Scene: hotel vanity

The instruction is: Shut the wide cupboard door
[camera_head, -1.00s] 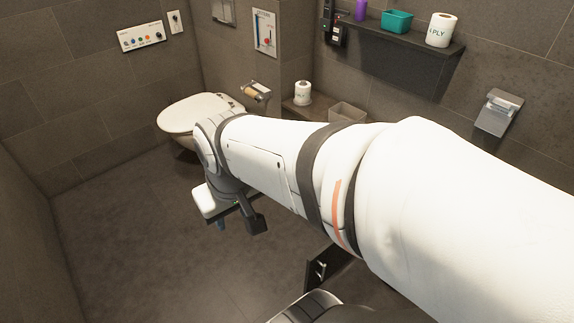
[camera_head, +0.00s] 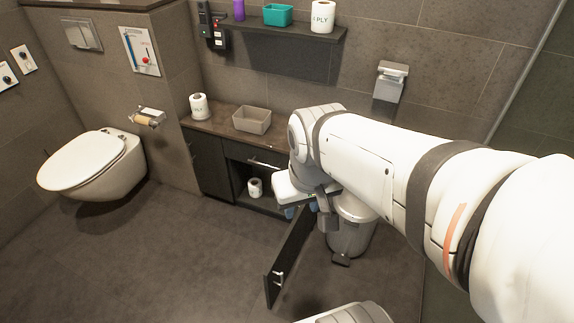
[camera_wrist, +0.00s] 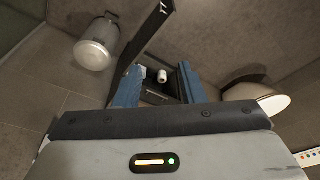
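The wide cupboard door (camera_head: 288,258) is dark and stands swung open, jutting out from the low cabinet (camera_head: 205,165). Its handle (camera_head: 279,281) is near the free end. The door also shows in the wrist view (camera_wrist: 134,42), between the bin and the open compartment. A toilet roll (camera_head: 255,188) stands inside the open compartment. My gripper (camera_head: 300,211) is near the door's hinge end in the head view; its contact with the door cannot be made out. In the wrist view its blue fingers (camera_wrist: 160,86) are apart with nothing between them.
A metal bin (camera_head: 348,232) stands on the floor just right of the door. A toilet (camera_head: 95,165) is at the left. The countertop (camera_head: 222,122) carries a roll (camera_head: 199,106) and a grey basket (camera_head: 252,119). The floor left of the door is clear.

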